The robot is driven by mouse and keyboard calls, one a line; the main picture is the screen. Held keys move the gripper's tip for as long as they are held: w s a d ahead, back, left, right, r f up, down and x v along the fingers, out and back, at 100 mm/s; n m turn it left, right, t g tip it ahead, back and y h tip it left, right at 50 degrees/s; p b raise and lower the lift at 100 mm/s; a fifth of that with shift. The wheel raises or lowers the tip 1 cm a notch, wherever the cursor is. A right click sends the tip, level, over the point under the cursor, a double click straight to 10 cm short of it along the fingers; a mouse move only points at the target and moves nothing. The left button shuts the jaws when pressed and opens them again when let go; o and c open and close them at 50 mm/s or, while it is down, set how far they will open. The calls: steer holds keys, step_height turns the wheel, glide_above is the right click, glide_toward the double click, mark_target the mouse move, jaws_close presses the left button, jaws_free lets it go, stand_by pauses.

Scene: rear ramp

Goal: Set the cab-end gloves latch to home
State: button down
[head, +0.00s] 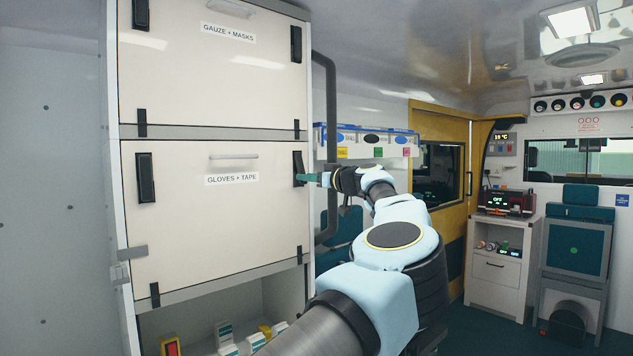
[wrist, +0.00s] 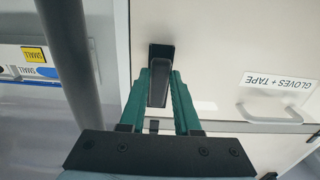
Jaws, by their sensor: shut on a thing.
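The gloves door (head: 215,225), labelled GLOVES + TAPE, is closed flat on the cabinet. Its right-hand black latch (head: 298,163), on the side toward the cab, has my gripper (head: 310,177) at its lower part. In the wrist view my gripper's green fingers (wrist: 160,85) lie on both sides of the dark latch handle (wrist: 158,88) and are shut on it. The handle's recess (wrist: 161,50) shows beyond the fingertips. In the head view the latch looks slightly tilted; its exact setting is hard to tell. The left-hand latch (head: 145,177) stands upright on the same door.
The GAUZE + MASKS door (head: 215,70) is above, closed. A dark vertical pipe (head: 330,150) runs close beside the cabinet's right edge, near my gripper. An open shelf (head: 200,325) with boxes lies below. The door's pull handle (wrist: 270,115) is to the right in the wrist view.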

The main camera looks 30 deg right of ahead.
steer(key=b, duration=0.3)
steer(key=t+b, duration=0.1)
steer(key=b, duration=0.1)
steer(key=t+b, duration=0.1)
steer(key=b, duration=0.2)
steer(key=shift+w+d+f+b, duration=0.25)
steer(key=shift+f+b, duration=0.05)
steer(key=shift+f, duration=0.1)
steer(key=shift+r+t, duration=0.1)
steer(key=shift+t, duration=0.2)
steer(key=shift+r, duration=0.1)
steer(key=c, duration=1)
jaws_free()
steer(key=shift+d, duration=0.1)
steer(key=o, duration=0.3)
steer(key=shift+y, duration=0.3)
steer(key=shift+o, duration=0.4)
steer(key=shift+w, duration=0.1)
